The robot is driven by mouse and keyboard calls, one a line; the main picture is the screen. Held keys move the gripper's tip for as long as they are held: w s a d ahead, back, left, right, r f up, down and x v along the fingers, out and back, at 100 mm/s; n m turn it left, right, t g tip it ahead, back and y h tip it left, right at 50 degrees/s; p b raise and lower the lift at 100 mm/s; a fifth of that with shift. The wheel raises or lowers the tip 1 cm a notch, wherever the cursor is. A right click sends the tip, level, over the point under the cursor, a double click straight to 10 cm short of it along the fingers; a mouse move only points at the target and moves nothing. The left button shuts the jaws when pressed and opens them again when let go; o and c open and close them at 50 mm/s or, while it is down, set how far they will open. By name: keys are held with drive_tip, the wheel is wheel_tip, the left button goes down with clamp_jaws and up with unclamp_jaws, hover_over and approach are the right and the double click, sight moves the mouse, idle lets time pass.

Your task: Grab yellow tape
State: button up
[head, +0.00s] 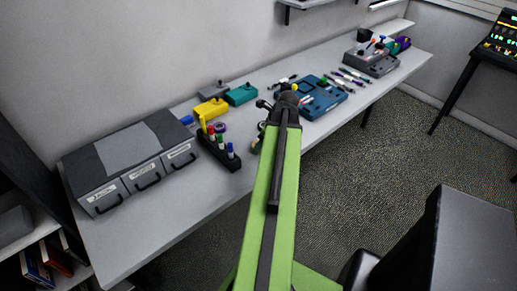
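A yellow blocky item (211,109), shaped like a tape dispenser, sits on the grey table between a grey one and a teal one (241,94). A small purple ring like a tape roll (220,127) lies just in front of it. Part of a small round yellowish item (256,146) shows beside my arm, too small to identify. My green arm reaches over the table from the front. My gripper (264,104) is dark and small at its far end, to the right of the yellow item and apart from it in the picture. The fingers are too unclear to tell their opening.
A black holder with colored markers (221,153) stands in front of the yellow item. A grey drawer unit (131,158) fills the table's left end. A blue case (322,101), several pens and a grey case (371,61) lie to the right. The table's front-left (160,225) is bare.

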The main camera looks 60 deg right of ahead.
drive_tip(key=c, duration=0.9)
drive_tip(key=shift+r, duration=0.1)
drive_tip(key=shift+c, duration=0.2)
drive_tip(key=p+v, duration=0.3)
drive_tip(key=w+p+v, duration=0.1)
drive_tip(key=p+v, duration=0.1)
drive_tip(key=shift+a+r, duration=0.1)
drive_tip(key=shift+r, duration=0.2)
drive_tip(key=s+r+p, duration=0.5)
drive_tip(key=s+p, duration=0.1)
drive_tip(key=s, duration=0.4)
drive_tip(key=shift+s+d+r, duration=0.3)
drive_tip(key=shift+s+d, duration=0.05)
drive_tip(key=shift+s, duration=0.05)
